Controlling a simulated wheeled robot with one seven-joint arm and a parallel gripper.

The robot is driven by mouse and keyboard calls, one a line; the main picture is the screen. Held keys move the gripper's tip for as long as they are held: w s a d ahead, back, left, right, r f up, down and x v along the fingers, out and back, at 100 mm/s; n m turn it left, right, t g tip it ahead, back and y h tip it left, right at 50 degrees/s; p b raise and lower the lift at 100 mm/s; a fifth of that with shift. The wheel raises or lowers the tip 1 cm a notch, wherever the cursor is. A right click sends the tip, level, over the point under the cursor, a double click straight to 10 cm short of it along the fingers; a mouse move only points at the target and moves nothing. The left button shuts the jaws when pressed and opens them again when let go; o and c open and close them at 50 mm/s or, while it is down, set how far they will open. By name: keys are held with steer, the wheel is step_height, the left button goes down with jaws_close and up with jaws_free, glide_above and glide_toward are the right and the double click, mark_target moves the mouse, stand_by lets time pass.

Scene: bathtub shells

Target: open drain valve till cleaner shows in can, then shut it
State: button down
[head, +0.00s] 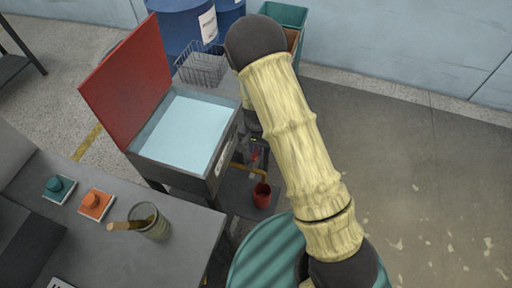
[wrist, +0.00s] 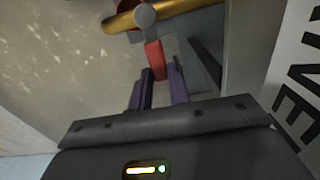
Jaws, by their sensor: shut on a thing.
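The drain valve's red lever (wrist: 154,88) runs down from a grey hub (wrist: 144,15) on a brass pipe (wrist: 185,7) in the wrist view. The two purple fingers of my gripper (wrist: 161,78) are shut on the lever's lower end. In the head view the gripper (head: 255,153) is small and partly hidden beside the washer's front, by the valve. The red can (head: 262,198) stands on the floor below the pipe; its inside looks dark and I cannot make out any liquid. Light blue cleaner (head: 183,134) fills the washer basin.
The washer's red lid (head: 128,80) stands open. A wire basket (head: 202,68) sits at the back. Blue drums (head: 183,25) and a green bin (head: 286,14) stand behind. A grey bench (head: 105,235) with a jar (head: 157,230) is at the lower left. Floor at right is clear.

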steer(key=shift+s+d+m+p, duration=0.3)
steer(key=shift+d+m+p, duration=0.1)
steer(key=shift+m, duration=0.6)
steer(key=shift+s+d+m+p, duration=0.25)
steer(key=shift+s+d+m, duration=0.15)
steer(key=shift+m, duration=0.6)
steer(key=shift+s+d+m+p, duration=0.25)
steer(key=shift+d+m+p, duration=0.15)
steer(key=shift+m, duration=0.6)
steer(key=c, duration=1.3)
jaws_free()
step_height(320, 180, up, 18)
steer(key=shift+f+p, duration=0.25)
steer(key=shift+p, duration=0.9)
